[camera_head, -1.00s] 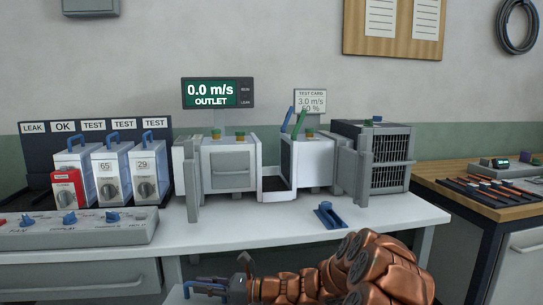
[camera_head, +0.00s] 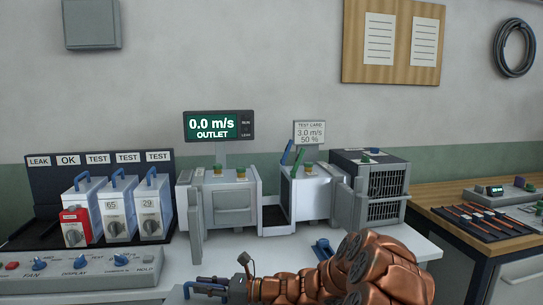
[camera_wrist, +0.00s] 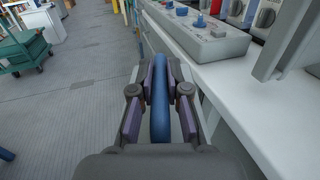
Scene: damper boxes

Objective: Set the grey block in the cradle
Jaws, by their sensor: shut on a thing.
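My gripper (camera_head: 212,288) is at the bottom of the head view, in front of the bench. In the wrist view my gripper (camera_wrist: 161,75) is shut on a blue handle (camera_wrist: 160,115), a bar standing between both fingers. The likely cradle (camera_head: 277,231) is the low, open-topped gap between two white duct boxes on the bench. It looks empty and lies behind and to the right of my gripper.
Three grey-white blocks with blue handles (camera_head: 117,215) stand in the rack at left. A control panel (camera_head: 80,273) lies before them. A grey plate (camera_head: 196,225) stands left of the duct. A blue piece (camera_head: 322,247) lies on the bench, partly behind my arm.

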